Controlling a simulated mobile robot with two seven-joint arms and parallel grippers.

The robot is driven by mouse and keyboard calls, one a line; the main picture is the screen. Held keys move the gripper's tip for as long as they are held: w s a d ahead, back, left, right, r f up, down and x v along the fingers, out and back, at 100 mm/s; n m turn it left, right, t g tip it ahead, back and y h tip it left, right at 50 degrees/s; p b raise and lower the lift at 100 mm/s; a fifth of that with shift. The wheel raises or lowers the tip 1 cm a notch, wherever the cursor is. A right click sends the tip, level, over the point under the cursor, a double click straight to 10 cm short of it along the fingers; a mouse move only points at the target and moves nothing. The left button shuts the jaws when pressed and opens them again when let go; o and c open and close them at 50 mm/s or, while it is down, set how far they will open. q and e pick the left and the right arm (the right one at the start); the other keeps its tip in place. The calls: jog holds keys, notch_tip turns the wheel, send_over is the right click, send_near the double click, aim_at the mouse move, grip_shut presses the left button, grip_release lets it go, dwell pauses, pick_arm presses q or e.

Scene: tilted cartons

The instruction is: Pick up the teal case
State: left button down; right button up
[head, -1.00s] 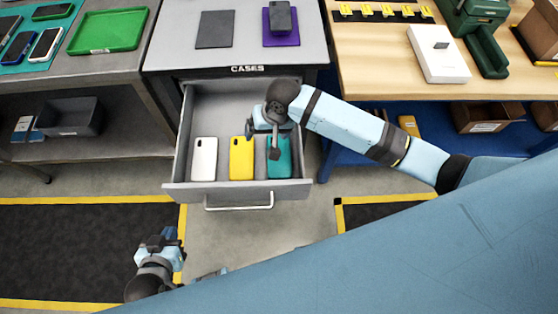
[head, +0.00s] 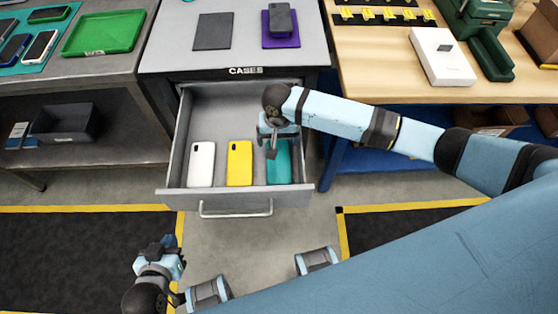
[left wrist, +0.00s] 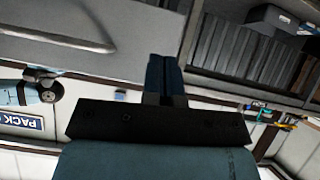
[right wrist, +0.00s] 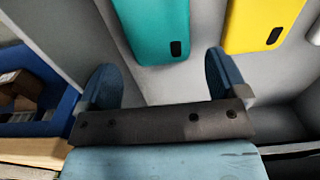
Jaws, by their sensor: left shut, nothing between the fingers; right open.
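The teal case (head: 279,170) lies at the right end of the open drawer (head: 203,128), partly hidden by my right gripper in the head view. In the right wrist view the teal case (right wrist: 149,28) lies ahead of the fingers, apart from them. My right gripper (right wrist: 165,78) is open and empty, inside the drawer beyond the case's far end. In the head view my right gripper (head: 272,145) hangs over that end. My left gripper (head: 165,250) is shut and empty, low in front of the drawer at left. Its closed fingers (left wrist: 165,78) show in the left wrist view.
A yellow case (head: 239,163) lies left of the teal case, then a white case (head: 202,165). The drawer's side walls and front handle (head: 236,212) surround them. A desk edge labelled CASES is above. Floor in front is clear.

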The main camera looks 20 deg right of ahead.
aim_at(279, 147)
notch_tip(279, 147, down, 5)
jog(key=shift+d+r+b, duration=0.1)
jog(key=shift+b, duration=0.3)
jog(key=c, duration=0.7)
